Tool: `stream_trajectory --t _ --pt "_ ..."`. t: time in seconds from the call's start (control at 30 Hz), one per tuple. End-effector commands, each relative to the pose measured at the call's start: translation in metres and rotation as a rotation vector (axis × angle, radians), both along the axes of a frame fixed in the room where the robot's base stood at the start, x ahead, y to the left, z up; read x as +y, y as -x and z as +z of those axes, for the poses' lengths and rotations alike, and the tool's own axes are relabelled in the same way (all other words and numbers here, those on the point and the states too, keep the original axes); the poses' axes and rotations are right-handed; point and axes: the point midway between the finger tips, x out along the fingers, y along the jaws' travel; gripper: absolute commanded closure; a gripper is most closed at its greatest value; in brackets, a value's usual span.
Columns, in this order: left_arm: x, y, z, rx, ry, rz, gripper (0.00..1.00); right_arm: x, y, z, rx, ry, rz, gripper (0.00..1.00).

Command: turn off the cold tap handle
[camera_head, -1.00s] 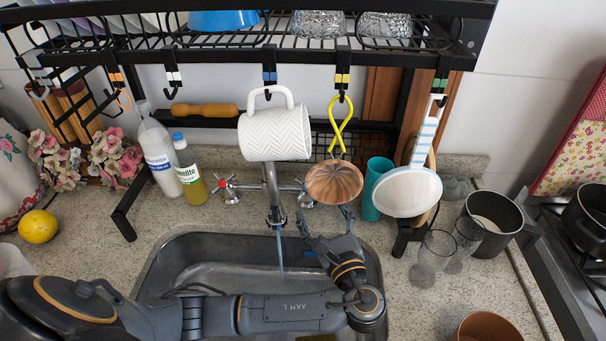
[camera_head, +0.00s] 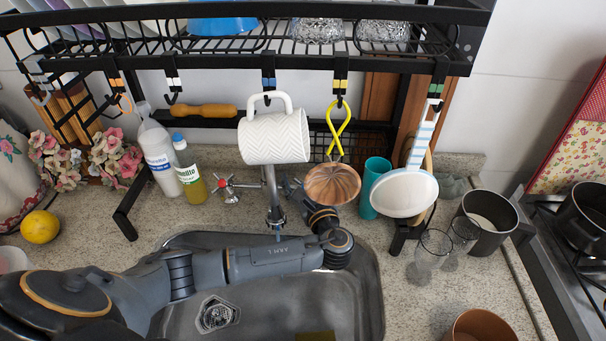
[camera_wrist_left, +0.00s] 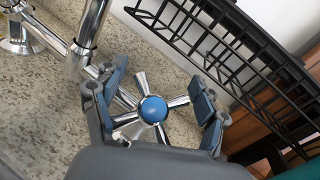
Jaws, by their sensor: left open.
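The cold tap handle (camera_wrist_left: 152,109) is a chrome cross with a blue cap, in the middle of the left wrist view. My left gripper (camera_wrist_left: 155,92) is open, with its blue-padded fingers on either side of the handle. I cannot tell whether a finger touches a spoke. In the head view the left gripper (camera_head: 296,189) is by the tap's right side, partly hidden by a hanging copper mould. The tap spout (camera_head: 273,200) stands over the sink; my arm hides the space below it, so I cannot see whether water runs. My right gripper is not in view.
A white mug (camera_head: 273,137) hangs above the tap. The red-capped handle (camera_head: 229,190) is on the left.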

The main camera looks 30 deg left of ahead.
Motion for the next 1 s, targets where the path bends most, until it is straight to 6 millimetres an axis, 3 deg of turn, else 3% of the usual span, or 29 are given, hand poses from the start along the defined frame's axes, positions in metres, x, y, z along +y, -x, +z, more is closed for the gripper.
stream_trajectory --t 0.03,0.3,1.0 --pt "-0.0001 0.0000 0.0001 0.000 0.000 0.000 0.31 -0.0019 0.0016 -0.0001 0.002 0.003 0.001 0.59" --pt "-0.0004 0.0002 0.0000 0.000 0.000 0.000 0.83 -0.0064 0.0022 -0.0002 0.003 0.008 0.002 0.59" --pt "-0.0006 0.0006 -0.0010 0.002 0.001 -0.001 0.91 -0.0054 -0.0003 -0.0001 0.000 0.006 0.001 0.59"
